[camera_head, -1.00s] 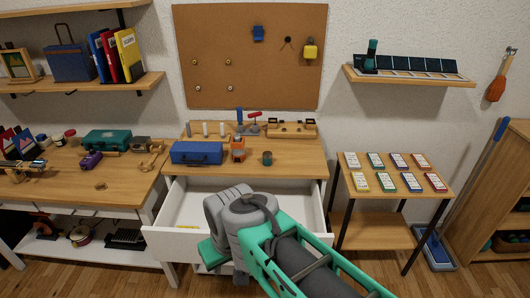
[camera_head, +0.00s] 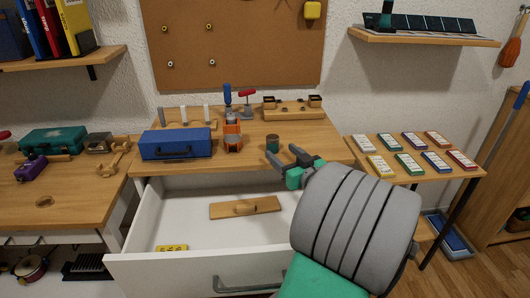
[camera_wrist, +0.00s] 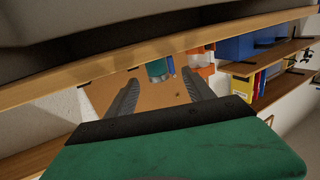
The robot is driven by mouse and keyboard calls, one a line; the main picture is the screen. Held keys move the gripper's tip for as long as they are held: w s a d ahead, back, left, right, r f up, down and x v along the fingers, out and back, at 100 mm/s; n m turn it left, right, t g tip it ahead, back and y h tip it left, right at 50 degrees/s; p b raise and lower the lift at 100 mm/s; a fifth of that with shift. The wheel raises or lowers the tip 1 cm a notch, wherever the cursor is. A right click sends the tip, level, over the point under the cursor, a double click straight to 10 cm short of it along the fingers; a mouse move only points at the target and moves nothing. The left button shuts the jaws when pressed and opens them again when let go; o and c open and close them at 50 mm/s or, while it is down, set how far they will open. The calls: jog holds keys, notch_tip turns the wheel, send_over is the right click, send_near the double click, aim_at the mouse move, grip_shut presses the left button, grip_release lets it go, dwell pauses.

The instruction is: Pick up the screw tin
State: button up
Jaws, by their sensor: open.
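The screw tin appears to be the small teal-and-brown cylinder (camera_head: 272,143) standing upright near the front right of the desk top. My gripper (camera_head: 284,157) is open and empty, just in front of and slightly right of it, with its fingers pointing toward it. In the wrist view the teal tin (camera_wrist: 156,70) shows beyond and between the two spread fingertips (camera_wrist: 160,80). The fingers look apart from it.
The desk drawer (camera_head: 200,268) is open below my gripper and holds a wooden float. An orange device (camera_head: 232,137) stands left of the tin, with a blue toolbox (camera_head: 175,143) further left. A wooden rack (camera_head: 293,112) is behind. Desk space right of the tin is clear.

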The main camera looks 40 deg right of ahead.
aim_at(276, 145)
jog(key=x, duration=0.7)
jog(key=shift+w+d, duration=0.15)
jog(key=shift+d, duration=0.15)
jog(key=shift+c, duration=0.3)
grip_shut()
